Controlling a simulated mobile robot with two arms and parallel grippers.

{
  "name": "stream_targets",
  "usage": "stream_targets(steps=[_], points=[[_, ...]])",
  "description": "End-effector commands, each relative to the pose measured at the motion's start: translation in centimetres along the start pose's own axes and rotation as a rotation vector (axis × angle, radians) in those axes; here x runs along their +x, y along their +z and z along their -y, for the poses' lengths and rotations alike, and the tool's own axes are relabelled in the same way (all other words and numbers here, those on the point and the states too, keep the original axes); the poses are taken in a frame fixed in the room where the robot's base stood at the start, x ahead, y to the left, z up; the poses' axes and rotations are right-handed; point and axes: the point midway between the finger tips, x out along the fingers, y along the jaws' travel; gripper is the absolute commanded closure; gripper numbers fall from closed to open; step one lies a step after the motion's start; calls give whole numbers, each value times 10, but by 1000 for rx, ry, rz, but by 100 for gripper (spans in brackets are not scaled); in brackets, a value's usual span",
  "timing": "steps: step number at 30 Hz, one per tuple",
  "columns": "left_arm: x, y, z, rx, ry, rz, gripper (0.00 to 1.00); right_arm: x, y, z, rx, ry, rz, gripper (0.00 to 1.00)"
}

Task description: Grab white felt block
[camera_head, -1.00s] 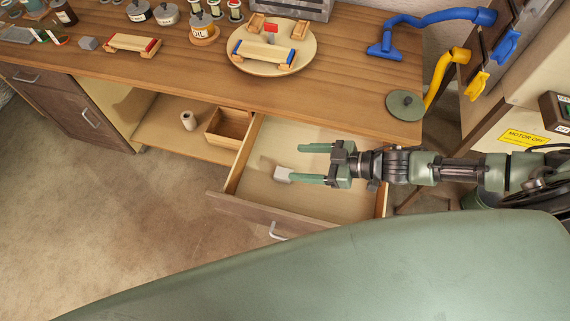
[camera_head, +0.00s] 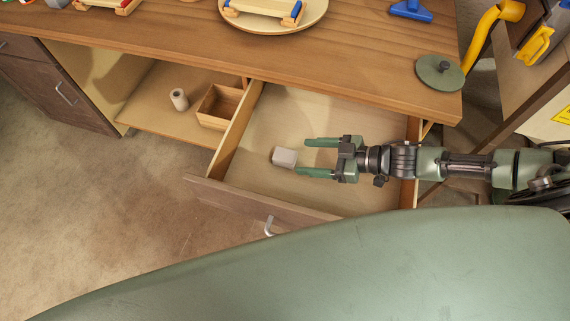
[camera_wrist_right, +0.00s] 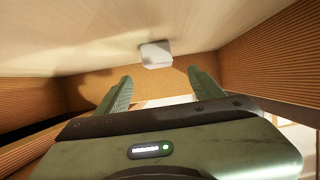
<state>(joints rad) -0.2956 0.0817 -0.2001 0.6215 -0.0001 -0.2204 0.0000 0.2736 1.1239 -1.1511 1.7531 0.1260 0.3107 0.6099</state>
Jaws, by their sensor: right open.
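The white felt block (camera_head: 285,157) lies in the open drawer (camera_head: 330,112), towards its left front part. It also shows in the right wrist view (camera_wrist_right: 156,55), ahead of the fingertips and roughly between their lines. My right gripper (camera_head: 302,157) is open and empty, with its fingers pointing left in the head view. The block is just beyond the fingertips, and the lower finger's tip is close to it. I cannot tell whether they touch. In the right wrist view my right gripper (camera_wrist_right: 160,82) shows both fingers spread apart. My left gripper is not in view.
The drawer's left side wall (camera_head: 236,130) and front panel (camera_head: 260,197) stand close to the block. A wooden box (camera_head: 217,107) and a pale roll (camera_head: 179,99) sit on the shelf to the left. The worktop (camera_head: 340,60) overhangs the drawer's back, with a round green lid (camera_head: 437,74) at its corner.

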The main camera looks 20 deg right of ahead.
Motion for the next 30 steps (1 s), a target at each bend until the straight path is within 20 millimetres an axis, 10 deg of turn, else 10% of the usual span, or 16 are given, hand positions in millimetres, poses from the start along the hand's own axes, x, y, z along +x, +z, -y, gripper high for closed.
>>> stream_targets(steps=[18, 28, 30], points=[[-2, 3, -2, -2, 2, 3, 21, 72, 7, -1, 0, -1, -3, 33], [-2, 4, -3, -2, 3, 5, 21, 80, 9, -1, 1, 0, 1, 33], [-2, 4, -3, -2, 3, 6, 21, 80, 9, -1, 0, 0, 1, 49]])
